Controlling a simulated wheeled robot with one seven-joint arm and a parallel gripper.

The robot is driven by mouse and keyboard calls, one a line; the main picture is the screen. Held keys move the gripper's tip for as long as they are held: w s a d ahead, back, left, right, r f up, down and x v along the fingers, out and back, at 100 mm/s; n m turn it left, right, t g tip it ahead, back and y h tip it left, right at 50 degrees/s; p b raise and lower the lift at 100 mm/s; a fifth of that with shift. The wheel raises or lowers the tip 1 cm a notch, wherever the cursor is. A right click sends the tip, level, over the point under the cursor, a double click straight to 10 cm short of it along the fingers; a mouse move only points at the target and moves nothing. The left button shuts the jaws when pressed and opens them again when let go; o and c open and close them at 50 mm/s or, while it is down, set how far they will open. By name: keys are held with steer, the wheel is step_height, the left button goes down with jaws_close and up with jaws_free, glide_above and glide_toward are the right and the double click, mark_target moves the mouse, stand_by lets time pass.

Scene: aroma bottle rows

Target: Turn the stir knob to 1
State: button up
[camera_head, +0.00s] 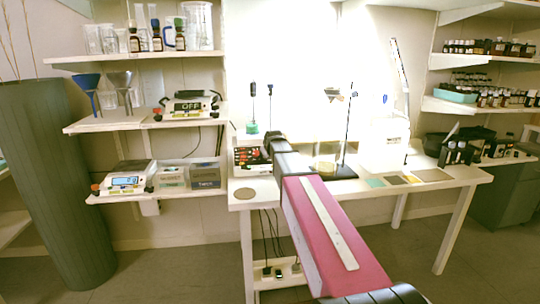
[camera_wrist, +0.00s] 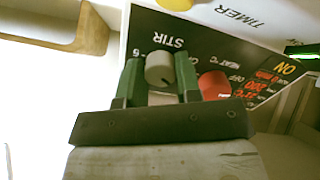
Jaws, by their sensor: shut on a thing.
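The stir knob (camera_wrist: 160,69) is a grey round knob with a dark pointer line, below the STIR label on a black panel in the wrist view. My gripper (camera_wrist: 159,74) has its two green fingers on either side of the knob and is shut on it. The pointer line looks directed down and to the right; the setting it marks cannot be read. In the head view the device (camera_head: 252,158) with the black panel stands on the white table, partly hidden by my arm.
A red knob (camera_wrist: 213,86) sits close to the right finger, marked HEAT. A green-lit display (camera_wrist: 302,50) is at the right. In the head view a stand with a dark base (camera_head: 343,172) is right of my arm.

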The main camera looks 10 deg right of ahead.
stand_by(0.3)
steer(key=o, duration=0.9)
steer(key=v, duration=1.1)
steer(key=shift+f, duration=0.1)
